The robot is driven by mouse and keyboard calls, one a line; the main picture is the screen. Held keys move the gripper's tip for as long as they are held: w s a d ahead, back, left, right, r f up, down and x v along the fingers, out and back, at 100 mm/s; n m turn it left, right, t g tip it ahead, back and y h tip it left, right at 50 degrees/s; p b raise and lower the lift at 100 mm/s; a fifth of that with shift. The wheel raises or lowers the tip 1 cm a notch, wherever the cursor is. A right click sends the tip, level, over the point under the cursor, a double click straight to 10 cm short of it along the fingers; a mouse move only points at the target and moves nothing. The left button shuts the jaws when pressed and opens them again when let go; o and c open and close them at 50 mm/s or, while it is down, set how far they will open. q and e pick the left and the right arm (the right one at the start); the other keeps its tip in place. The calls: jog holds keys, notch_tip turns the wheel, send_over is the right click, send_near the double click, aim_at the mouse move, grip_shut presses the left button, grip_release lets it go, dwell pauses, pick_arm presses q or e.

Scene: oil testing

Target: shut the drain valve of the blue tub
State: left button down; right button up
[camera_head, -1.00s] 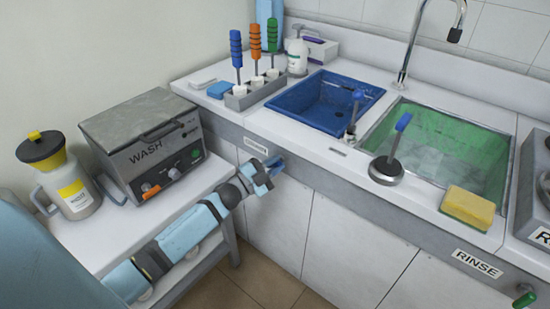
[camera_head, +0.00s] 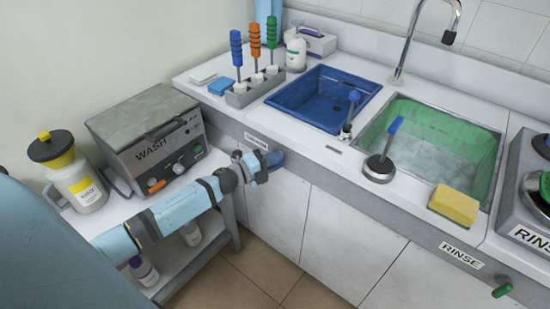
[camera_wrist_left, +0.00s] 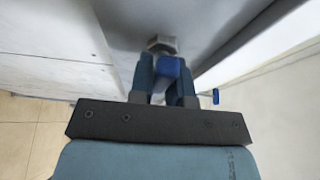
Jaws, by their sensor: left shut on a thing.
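The blue tub (camera_head: 308,92) is set into the white counter, left of the green rinse basin. My left gripper (camera_head: 273,159) is at the grey front panel below the tub, just under a small white label (camera_head: 256,139). In the left wrist view my left gripper (camera_wrist_left: 168,88) is shut on the blue valve handle (camera_wrist_left: 169,67), with one finger on each side. A metal fitting (camera_wrist_left: 161,44) shows behind the handle. In the head view my gripper hides the valve, and I cannot tell its turn. My right gripper is not in view.
The grey wash unit (camera_head: 150,140) and a yellow-labelled jug (camera_head: 78,180) stand on the side table at left. The green basin (camera_head: 440,140) and a yellow sponge (camera_head: 454,206) lie to the right. A green handle (camera_head: 502,290) sticks out below the RINSE label. Floor below is clear.

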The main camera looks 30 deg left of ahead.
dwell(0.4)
pick_arm(q)
jog(key=c, duration=1.1)
grip_release()
jog(key=v, duration=1.3)
jog(key=shift+s+a, duration=0.15)
jog(key=shift+s, duration=0.2)
